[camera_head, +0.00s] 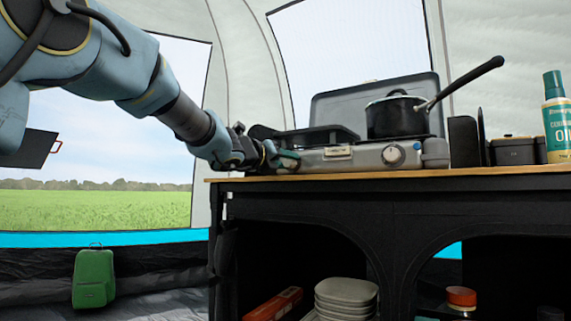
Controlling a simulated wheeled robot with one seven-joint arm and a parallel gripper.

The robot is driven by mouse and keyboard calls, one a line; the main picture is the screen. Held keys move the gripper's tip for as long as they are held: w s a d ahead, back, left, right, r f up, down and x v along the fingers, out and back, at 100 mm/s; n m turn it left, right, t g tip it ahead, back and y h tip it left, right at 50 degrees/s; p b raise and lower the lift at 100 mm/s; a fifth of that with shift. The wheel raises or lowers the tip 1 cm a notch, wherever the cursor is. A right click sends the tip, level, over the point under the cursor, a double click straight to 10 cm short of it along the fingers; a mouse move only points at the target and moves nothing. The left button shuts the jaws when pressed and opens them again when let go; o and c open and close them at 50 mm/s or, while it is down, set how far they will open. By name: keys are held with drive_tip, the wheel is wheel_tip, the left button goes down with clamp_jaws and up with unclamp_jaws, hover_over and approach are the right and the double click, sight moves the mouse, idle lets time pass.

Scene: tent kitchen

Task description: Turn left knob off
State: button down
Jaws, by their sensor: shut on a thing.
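A grey camping stove (352,158) stands on the wooden counter top, with its lid raised behind it. Its right knob (392,155) is round and white-faced and shows clearly on the front panel. The left knob is hidden by my gripper. My gripper (286,160) is at the left end of the stove's front panel, with its fingers against the place of the left knob. The fingers are small and partly hidden here, and they are shut on what seems to be that knob. The knob's turn position cannot be seen.
A black pot (395,117) with a long handle sits on the right burner. An oil bottle (557,122) and dark containers (514,151) stand to the right. Bowls (346,291) lie on the shelf below. A green backpack (93,278) is on the floor at left.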

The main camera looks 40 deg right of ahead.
drive_tip(key=shift+f, duration=0.1)
drive_tip(key=shift+c, duration=2.2)
unclamp_jaws()
drive_tip(key=v, duration=1)
drive_tip(key=shift+a+p, duration=0.35)
drive_tip(key=shift+p, duration=0.1)
